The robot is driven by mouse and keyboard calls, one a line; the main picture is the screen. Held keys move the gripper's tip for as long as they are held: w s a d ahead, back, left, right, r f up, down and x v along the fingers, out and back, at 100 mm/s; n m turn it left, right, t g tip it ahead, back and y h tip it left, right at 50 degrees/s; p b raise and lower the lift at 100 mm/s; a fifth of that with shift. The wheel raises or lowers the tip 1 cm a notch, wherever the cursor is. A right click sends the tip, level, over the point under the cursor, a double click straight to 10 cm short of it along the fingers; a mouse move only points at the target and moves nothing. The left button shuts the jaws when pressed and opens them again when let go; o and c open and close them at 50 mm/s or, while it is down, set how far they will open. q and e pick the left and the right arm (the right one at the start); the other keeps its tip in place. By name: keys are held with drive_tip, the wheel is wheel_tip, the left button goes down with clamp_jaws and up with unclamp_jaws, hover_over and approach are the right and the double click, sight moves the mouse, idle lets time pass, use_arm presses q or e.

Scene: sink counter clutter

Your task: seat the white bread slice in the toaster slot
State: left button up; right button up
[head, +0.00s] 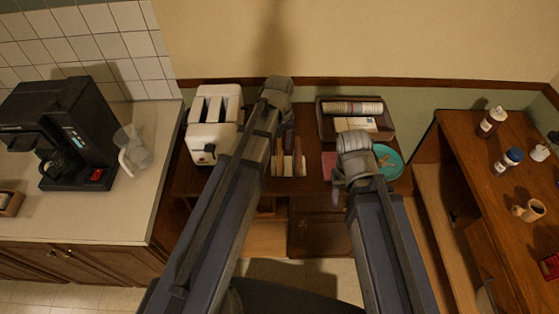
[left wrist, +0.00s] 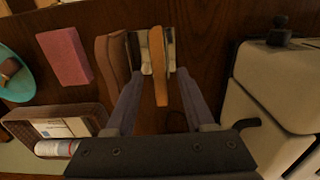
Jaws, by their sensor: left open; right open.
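The white toaster (head: 214,122) stands on the brown wooden counter left of my left arm, its long slots facing up. Its body also shows at the right edge of the left wrist view (left wrist: 265,115). Several upright slices stand in a rack (head: 289,165) right of the toaster. In the left wrist view a tan-edged slice (left wrist: 158,68) stands between the spread fingers of my left gripper (left wrist: 160,85), with pale slices beside it and a brown slice (left wrist: 112,60) to the left. I cannot tell which is the white bread slice. My right gripper (head: 355,152) is right of the rack, its fingertips mostly hidden.
A pink block (left wrist: 64,56), a teal plate (head: 388,161) and a brown tray (head: 324,124) with a can and a packet lie right of the rack in the head view. A coffee maker (head: 72,130) and jug (head: 133,150) stand left. Bottles stand on the right cabinet.

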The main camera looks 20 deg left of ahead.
use_arm(q)
drive_tip(key=shift+f+b, duration=0.4)
drive_tip(key=shift+f, duration=0.55)
drive_tip(key=shift+r, duration=0.15)
clamp_jaws()
idle(0.5)
